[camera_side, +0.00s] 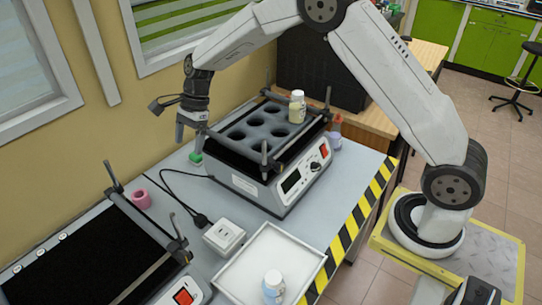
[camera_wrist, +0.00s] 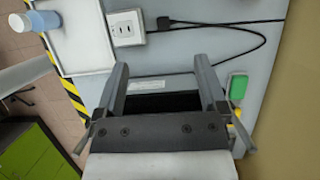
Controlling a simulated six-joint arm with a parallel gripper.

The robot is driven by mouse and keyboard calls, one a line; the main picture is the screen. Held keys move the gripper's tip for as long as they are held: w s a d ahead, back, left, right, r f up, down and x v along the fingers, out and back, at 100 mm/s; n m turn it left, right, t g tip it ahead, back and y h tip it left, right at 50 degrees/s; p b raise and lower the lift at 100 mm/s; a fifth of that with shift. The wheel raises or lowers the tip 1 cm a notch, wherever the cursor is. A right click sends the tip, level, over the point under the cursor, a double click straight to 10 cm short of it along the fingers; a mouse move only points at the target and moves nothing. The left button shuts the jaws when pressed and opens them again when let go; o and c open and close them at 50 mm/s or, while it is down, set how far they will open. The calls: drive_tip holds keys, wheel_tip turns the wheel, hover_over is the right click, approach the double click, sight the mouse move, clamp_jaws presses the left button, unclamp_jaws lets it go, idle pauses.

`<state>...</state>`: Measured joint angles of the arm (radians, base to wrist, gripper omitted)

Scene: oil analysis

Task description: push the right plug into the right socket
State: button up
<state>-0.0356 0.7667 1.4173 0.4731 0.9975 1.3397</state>
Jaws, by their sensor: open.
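The white socket box (camera_side: 224,236) sits on the grey table in front of the shaker, with slots in its top face. It also shows in the wrist view (camera_wrist: 127,27). A black plug (camera_side: 202,221) lies at the box's edge, its cable looping back across the table; it also shows in the wrist view (camera_wrist: 163,24). I cannot tell whether its pins are in the box. I make out only one plug. My gripper (camera_side: 190,128) is open and empty, above the table near the wall, apart from plug and box. Its fingers (camera_wrist: 160,68) show in the wrist view.
A shaker (camera_side: 290,182) with a holed tray and a bottle (camera_side: 297,107) stands right of my gripper. A white tray (camera_side: 262,240) with a bottle (camera_side: 273,287), a pink ring (camera_side: 141,199) and a black-topped device (camera_side: 85,262) are nearby.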

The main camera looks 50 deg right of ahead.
approach(200, 217)
drive_tip(key=x, duration=0.2)
drive_tip(key=shift+a+f, duration=0.25)
drive_tip(key=shift+f, duration=0.05)
drive_tip(key=shift+x, duration=1.25)
drive_tip(key=shift+f, duration=0.1)
drive_tip(key=shift+x, duration=2.5)
clamp_jaws()
